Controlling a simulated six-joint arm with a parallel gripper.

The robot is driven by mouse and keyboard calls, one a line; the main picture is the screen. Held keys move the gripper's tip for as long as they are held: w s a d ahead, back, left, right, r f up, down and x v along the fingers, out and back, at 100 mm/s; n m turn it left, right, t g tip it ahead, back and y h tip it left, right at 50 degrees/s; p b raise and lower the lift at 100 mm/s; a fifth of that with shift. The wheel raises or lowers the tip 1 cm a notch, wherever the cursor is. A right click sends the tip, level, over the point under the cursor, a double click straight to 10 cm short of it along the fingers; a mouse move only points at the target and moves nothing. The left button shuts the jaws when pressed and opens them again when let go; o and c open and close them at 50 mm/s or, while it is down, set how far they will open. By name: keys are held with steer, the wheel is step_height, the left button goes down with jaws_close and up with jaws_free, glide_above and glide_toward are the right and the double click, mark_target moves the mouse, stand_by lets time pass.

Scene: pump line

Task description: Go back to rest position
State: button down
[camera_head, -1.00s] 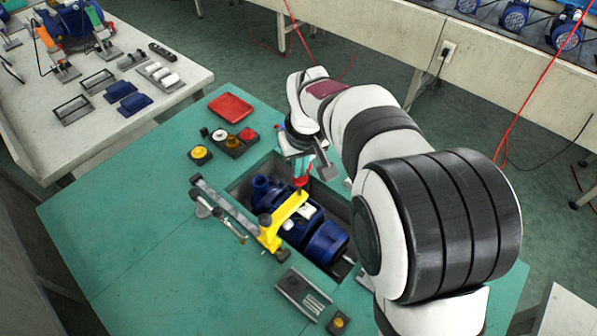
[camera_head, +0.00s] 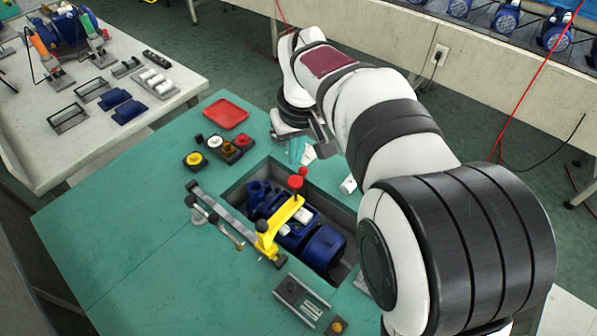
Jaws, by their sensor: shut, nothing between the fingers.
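My gripper (camera_head: 305,154) is up behind the recess in the teal table, partly hidden by my own arm, its fingers small in the picture. It looks shut and empty, apart from the parts below. A blue pump (camera_head: 322,246) lies in the recess. A yellow clamp bar (camera_head: 279,227) spans the pump, with a red knob (camera_head: 295,182) at its far end, in front of my gripper.
A red tray (camera_head: 226,113) and a dark holder with round caps (camera_head: 228,148) stand at the back left of the teal table (camera_head: 120,250). A yellow button box (camera_head: 195,160) is beside them. A metal bar (camera_head: 215,212) lies left of the recess. The front left is clear.

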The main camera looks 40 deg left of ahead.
steer(key=s+d+r+m, duration=0.2)
steer(key=d+m, duration=0.3)
steer(key=d, duration=0.7)
steer(key=s+d+r+m, duration=0.15)
steer(key=d+m, duration=0.25)
steer(key=d, duration=0.9)
steer(key=s+d+f+m, duration=0.2)
steer(key=s+d+m, duration=0.2)
steer(key=s+d, duration=0.1)
steer(key=s+d+f+m+g, duration=0.1)
steer(key=s+d+m, duration=0.3)
steer(key=s, duration=0.4)
steer(key=shift+d+f+m, duration=0.3)
steer(key=shift+d+f, duration=0.3)
steer(key=shift+f, duration=0.15)
